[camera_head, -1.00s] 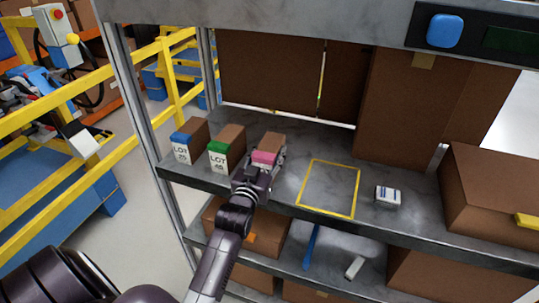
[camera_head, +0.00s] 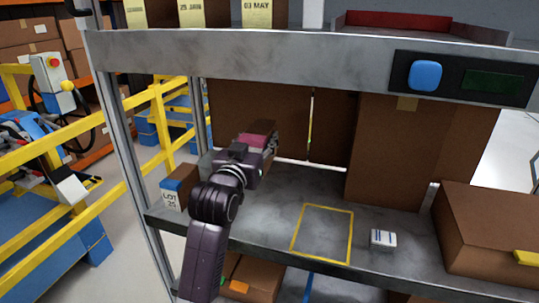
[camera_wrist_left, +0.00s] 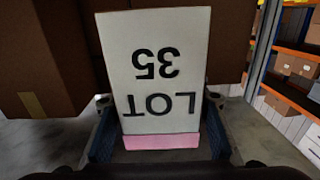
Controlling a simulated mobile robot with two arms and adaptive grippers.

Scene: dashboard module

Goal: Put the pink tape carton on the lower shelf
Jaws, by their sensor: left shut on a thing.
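The pink tape carton (camera_head: 258,141) is held up above the middle shelf board (camera_head: 280,195), in front of the brown back boxes. My left gripper (camera_head: 262,150) is shut on it. In the left wrist view the carton's white label (camera_wrist_left: 155,70) reads LOT 35 upside down, with the pink band (camera_wrist_left: 160,142) between the two fingers (camera_wrist_left: 160,130). The blue tape carton (camera_head: 178,188) stands at the left end of that board. My arm hides the spot where the green tape carton stood. My right gripper is out of view.
A yellow outlined rectangle (camera_head: 322,233) on the board is empty. A small white box (camera_head: 383,239) lies right of it, and a large brown box (camera_head: 495,225) further right. Above are a crossbeam with a blue button (camera_head: 424,75) and cartons with date cards (camera_head: 257,14). A lower level holds brown boxes (camera_head: 250,278).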

